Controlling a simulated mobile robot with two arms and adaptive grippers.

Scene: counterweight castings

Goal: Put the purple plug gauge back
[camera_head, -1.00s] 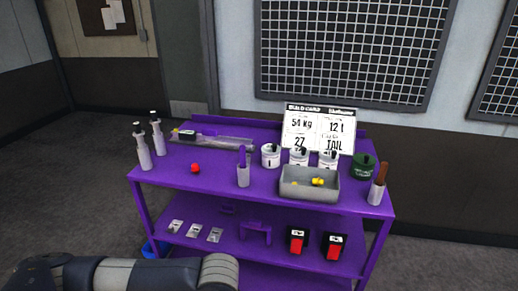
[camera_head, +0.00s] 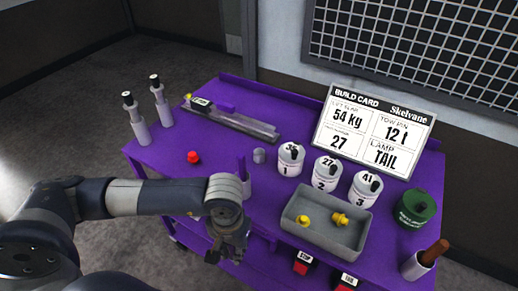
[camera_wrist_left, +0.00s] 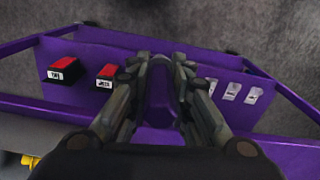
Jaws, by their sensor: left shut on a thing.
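My left gripper (camera_head: 227,252) hangs fingers down at the front edge of the purple cart (camera_head: 165,172). In the left wrist view its fingers (camera_wrist_left: 160,100) are closed around a purple block-like piece, which I take to be the purple plug gauge (camera_wrist_left: 160,96). Its lower end is hard to make out against the purple cart. In the head view the held piece is hidden by the gripper. My right gripper is not in view.
A small grey cylinder (camera_head: 259,155), numbered white pots (camera_head: 290,160), a grey bin (camera_head: 299,229) with yellow pieces, a green tin (camera_head: 416,207) and a red knob (camera_head: 193,157) stand on top. White bottles (camera_head: 138,125) and a long tray (camera_head: 245,125) are at left and back.

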